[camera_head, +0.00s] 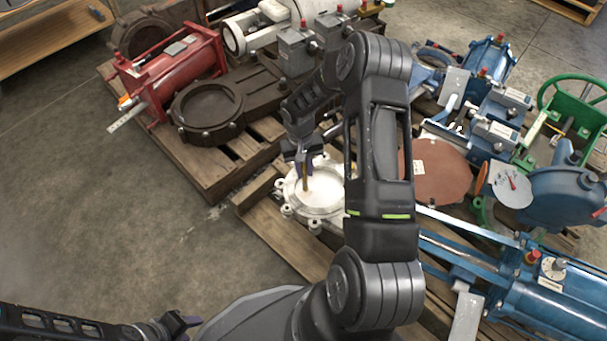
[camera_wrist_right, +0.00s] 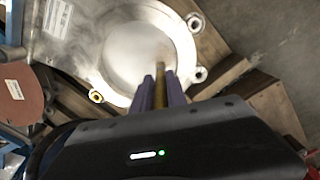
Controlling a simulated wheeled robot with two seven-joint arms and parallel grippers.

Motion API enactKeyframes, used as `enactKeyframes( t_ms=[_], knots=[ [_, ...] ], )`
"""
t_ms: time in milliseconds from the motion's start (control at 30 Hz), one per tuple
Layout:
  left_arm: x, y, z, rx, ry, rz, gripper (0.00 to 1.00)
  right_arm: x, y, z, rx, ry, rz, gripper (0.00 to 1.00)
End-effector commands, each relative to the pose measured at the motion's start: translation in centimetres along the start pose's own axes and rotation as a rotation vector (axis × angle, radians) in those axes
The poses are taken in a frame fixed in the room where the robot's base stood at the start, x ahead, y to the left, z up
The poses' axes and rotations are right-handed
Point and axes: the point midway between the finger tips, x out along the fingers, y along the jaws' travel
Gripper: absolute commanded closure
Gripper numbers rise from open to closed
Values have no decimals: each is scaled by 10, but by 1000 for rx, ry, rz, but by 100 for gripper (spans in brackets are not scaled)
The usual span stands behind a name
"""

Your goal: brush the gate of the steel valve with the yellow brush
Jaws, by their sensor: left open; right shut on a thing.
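The steel valve (camera_head: 297,202) lies on a wooden pallet near the middle of the head view, its pale round gate (camera_head: 325,190) facing up. The valve's flange also shows in the right wrist view (camera_wrist_right: 186,48), with the gate (camera_wrist_right: 135,50) inside it. My right gripper (camera_head: 305,160) is over the gate and shut on the yellow brush (camera_head: 306,182). The brush points down at the gate; its tip is over the gate's lower right part in the wrist view (camera_wrist_right: 160,75). I cannot tell whether it touches. My left gripper (camera_head: 186,325) is open and empty at the bottom left, away from the valve.
A red actuator (camera_head: 175,75) and a brown valve (camera_head: 208,105) lie on the pallet at upper left. A reddish disc (camera_head: 437,168) and blue valves (camera_head: 560,295) crowd the right. My right arm hides part of the steel valve. Bare floor is at left.

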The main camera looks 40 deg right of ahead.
Motion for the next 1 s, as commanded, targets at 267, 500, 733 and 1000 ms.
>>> enactKeyframes(
  t_ms=[267, 500, 733, 1000],
  knots=[
    [9, -3, 0, 0, 0, 0, 59, 2, 6, -23, 1, 1, 0, 100],
    [8, -3, 0, 0, 0, 0, 59, 0, 6, -25, 0, 1, 0, 100],
    [6, -2, 0, 0, 0, 0, 59, -2, 8, -23, 0, 1, -1, 100],
    [-2, 1, 0, 0, 0, 0, 59, -4, 21, -10, -1, 1, -1, 100]
  ],
)
